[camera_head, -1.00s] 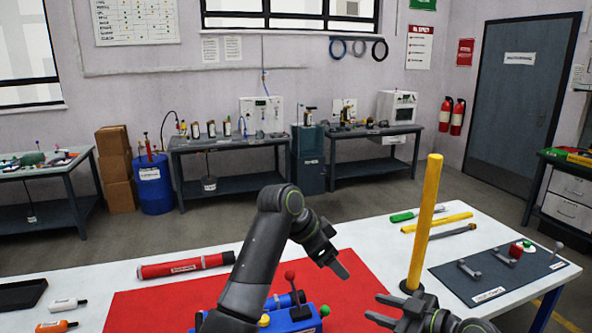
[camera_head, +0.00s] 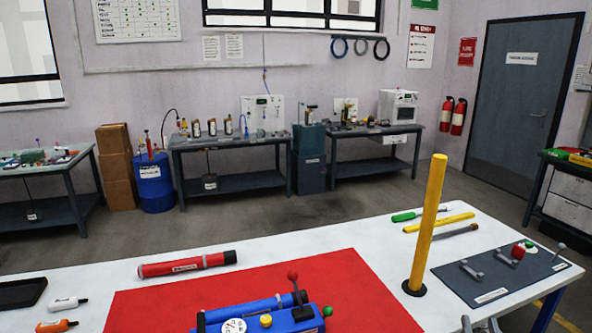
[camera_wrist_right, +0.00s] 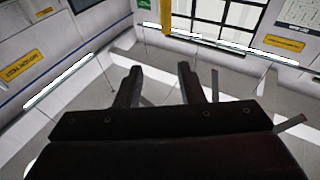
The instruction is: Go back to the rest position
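My right gripper (camera_head: 480,325) shows only its fingertips at the bottom edge of the head view, right of the yellow post. In the right wrist view its fingers (camera_wrist_right: 160,85) stand apart with nothing held between them. My left gripper and arm are out of the head view. The blue pump (camera_head: 285,321) with a red-knobbed lever sits on the red mat (camera_head: 150,303), partly cut off by the lower edge. A red tube (camera_head: 187,264) lies on the white table (camera_head: 290,245) behind the mat.
An upright yellow post (camera_head: 426,220) stands on a black base right of the mat. A dark board (camera_head: 485,280) with fittings lies farther right. A green-handled tool (camera_head: 408,215) and yellow bar (camera_head: 440,222) lie behind it. Bottles and a black tray (camera_head: 22,292) are at left.

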